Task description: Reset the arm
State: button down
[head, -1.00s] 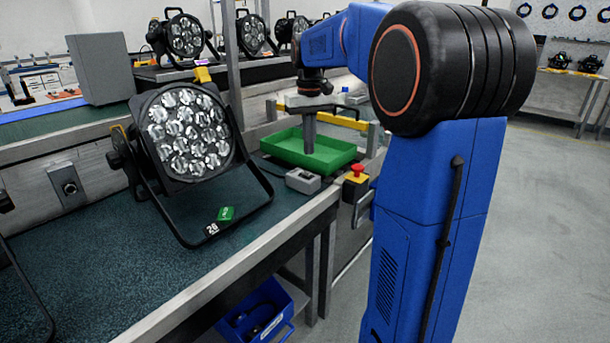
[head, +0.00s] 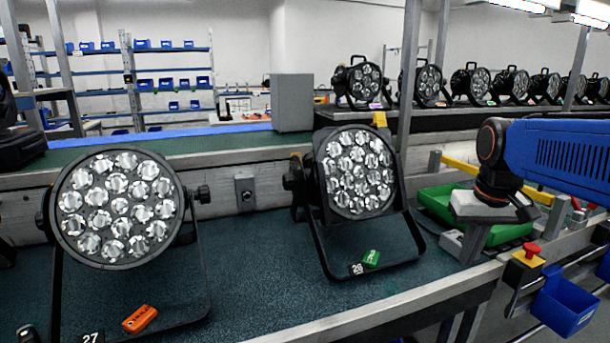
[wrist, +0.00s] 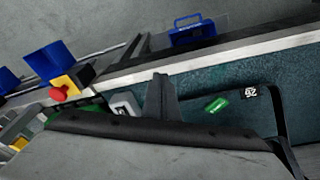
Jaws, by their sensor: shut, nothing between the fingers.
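My gripper (head: 468,258) hangs from my blue arm at the right of the head view, fingers pointing down. It is shut and empty, over the right end of the bench (head: 400,285) and in front of the green tray (head: 445,200). In the wrist view the shut fingers (wrist: 160,85) show beyond the large grey gripper body, which hides much of the scene. Whether the fingertips touch the bench cannot be told.
A par can (head: 360,170) with a green tag (head: 371,258) stands left of my gripper. Another par can (head: 115,205) with an orange tag (head: 139,318) stands farther left. A red stop button (head: 532,250) and blue bin (head: 565,305) are at the right front.

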jog(key=s+a+f+t, duration=0.1)
jog(key=s+a+f, duration=0.1)
jog(key=s+f, duration=0.3)
jog(key=s+a+f+n+t, duration=0.1)
jog(key=s+a+f, duration=0.2)
jog(key=s, duration=0.7)
notch_tip(320, 180, down, 3)
jog(key=shift+s+a+r+t, duration=0.1)
jog(key=shift+s+a+t, duration=0.05)
jog(key=shift+a+t, duration=0.2)
